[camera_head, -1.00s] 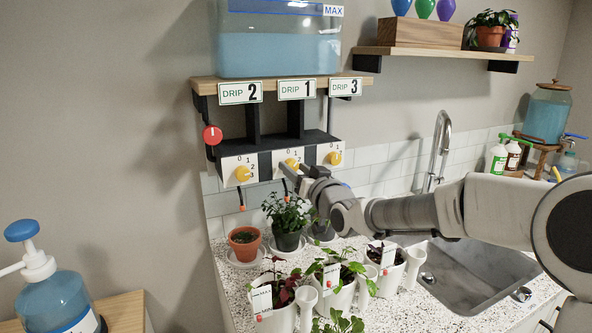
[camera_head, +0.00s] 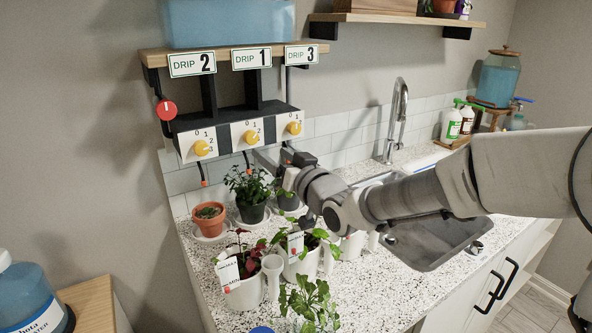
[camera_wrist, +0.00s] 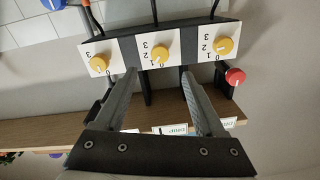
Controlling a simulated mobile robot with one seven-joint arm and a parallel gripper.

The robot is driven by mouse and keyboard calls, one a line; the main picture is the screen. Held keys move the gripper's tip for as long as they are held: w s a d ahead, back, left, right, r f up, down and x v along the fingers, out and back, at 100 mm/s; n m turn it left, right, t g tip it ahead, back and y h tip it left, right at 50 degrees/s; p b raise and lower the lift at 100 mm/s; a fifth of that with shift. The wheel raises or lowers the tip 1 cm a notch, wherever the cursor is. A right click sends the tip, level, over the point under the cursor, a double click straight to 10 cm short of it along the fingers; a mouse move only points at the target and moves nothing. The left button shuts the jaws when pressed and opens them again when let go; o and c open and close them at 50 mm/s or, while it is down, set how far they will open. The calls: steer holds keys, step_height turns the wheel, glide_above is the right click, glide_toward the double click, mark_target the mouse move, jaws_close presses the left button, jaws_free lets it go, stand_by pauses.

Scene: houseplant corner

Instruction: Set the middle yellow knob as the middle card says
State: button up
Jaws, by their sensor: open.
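The middle yellow knob (camera_head: 251,137) is on the middle white dial plate under the shelf, with printed numbers around it. Its pointer is too small to read surely. The middle card (camera_head: 251,58) above it reads DRIP 1. My gripper (camera_head: 274,158) is open and empty, just below and right of the knob in the head view. In the wrist view the scene is upside down; the middle knob (camera_wrist: 160,55) shows beyond the gap between my spread fingers (camera_wrist: 158,78), apart from them.
A left yellow knob (camera_head: 202,148) and a right yellow knob (camera_head: 294,128) flank the middle one. A red knob (camera_head: 167,109) sticks out at the left. Potted plants (camera_head: 250,195) stand below on the speckled counter (camera_head: 205,262), close under my gripper.

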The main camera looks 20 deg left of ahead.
steer(key=v, duration=0.8)
steer(key=shift+d+p, duration=0.15)
steer(key=shift+p, duration=0.3)
steer(key=shift+s, duration=0.1)
